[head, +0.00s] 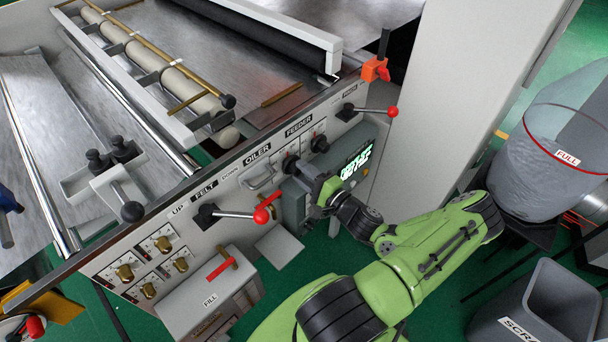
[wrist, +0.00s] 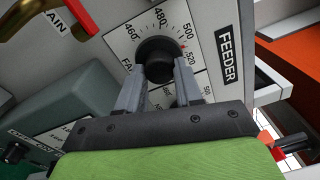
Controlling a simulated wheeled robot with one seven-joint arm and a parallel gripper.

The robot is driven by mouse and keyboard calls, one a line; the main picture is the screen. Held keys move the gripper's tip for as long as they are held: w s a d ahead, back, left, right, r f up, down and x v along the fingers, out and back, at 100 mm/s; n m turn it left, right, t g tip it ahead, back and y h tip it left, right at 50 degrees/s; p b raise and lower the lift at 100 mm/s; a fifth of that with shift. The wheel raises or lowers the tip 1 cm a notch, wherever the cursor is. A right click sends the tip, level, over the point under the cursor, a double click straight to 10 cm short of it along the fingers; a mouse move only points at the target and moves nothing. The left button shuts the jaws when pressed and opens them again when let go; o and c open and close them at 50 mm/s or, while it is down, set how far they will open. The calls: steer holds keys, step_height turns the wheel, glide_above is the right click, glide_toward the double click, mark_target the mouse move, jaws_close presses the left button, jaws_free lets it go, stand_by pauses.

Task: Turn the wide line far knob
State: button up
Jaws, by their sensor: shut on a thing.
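In the wrist view a round black knob (wrist: 158,61) stands on a white dial plate with marks 460, 480, 500 and 520. A label starting "FA" shows at its left, partly covered. A small red mark sits on the scale between 500 and 520. My gripper (wrist: 160,82) is shut on this knob, one finger on each side. In the head view my gripper (head: 303,173) is at the front panel (head: 240,195), below the FEEDER label (head: 298,126). The knob's pointer is not clear. The lower part of the dial plate is hidden behind my gripper.
A second black knob (head: 319,143) is close at the upper right. A grey box with a green display (head: 356,163) juts out beside my gripper. Red-tipped levers (head: 262,215) and (head: 391,111) stick out on both sides. A FULL bin (head: 565,170) stands at the right.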

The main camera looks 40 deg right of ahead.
steer(key=shift+n, duration=0.6)
steer(key=o, duration=1)
steer(key=shift+o, duration=0.2)
steer(key=s, duration=1.5)
steer(key=shift+s+d+f+b, duration=0.15)
steer(key=shift+s+f+b, duration=0.15)
steer(key=shift+s, duration=0.1)
